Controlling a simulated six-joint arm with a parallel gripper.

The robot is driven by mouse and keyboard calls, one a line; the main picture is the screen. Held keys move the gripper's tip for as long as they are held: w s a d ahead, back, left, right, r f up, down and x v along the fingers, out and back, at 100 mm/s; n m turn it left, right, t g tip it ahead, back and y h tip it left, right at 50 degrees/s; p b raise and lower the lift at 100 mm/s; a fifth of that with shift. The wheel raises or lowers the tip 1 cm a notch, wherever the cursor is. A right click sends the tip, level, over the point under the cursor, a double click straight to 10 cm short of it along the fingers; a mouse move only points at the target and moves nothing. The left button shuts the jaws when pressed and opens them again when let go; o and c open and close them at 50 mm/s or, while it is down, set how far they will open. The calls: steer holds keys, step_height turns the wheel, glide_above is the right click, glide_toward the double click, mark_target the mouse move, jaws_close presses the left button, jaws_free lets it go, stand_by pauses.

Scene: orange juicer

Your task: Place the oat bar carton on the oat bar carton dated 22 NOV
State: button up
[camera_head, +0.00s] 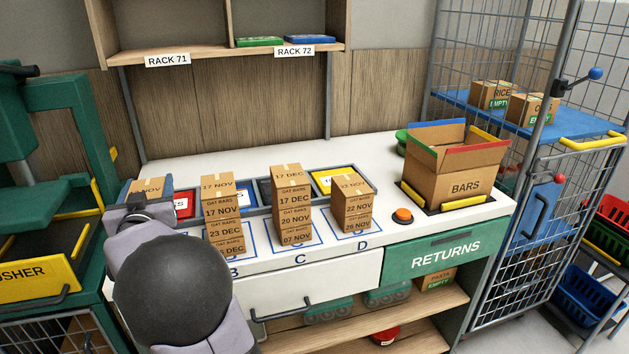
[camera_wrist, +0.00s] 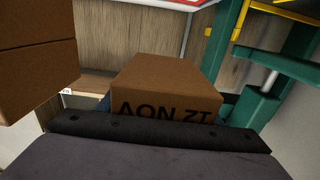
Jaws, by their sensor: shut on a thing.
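My gripper (camera_head: 140,205) is shut on an oat bar carton (camera_head: 150,186), held at the left end of the white counter. The carton dated 22 NOV (camera_head: 356,207) tops the right stack, at mark D, on one dated 28 NOV (camera_head: 356,225). The gripper is well to the left of it. My arm hides mark A and much of the gripper.
Stack B, topped by a 17 NOV carton (camera_head: 218,208), and stack C, topped by a 17 DEC carton (camera_head: 293,198), stand between gripper and stack D. A shelf (camera_head: 215,56) hangs behind.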

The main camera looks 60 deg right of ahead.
steer(key=s+d+r+p, duration=0.25)
steer(key=d+r, duration=0.35)
steer(key=r, duration=0.3)
steer(key=s+d+r+p, duration=0.2)
steer(key=d+r+p, duration=0.25)
steer(key=r, duration=0.35)
steer(key=p, duration=0.5)
glide_above(346, 176)
step_height(346, 176, down, 8)
steer(key=shift+s+f+p, duration=0.1)
steer(key=shift+f+p, duration=0.6)
steer(key=shift+f, duration=4.05)
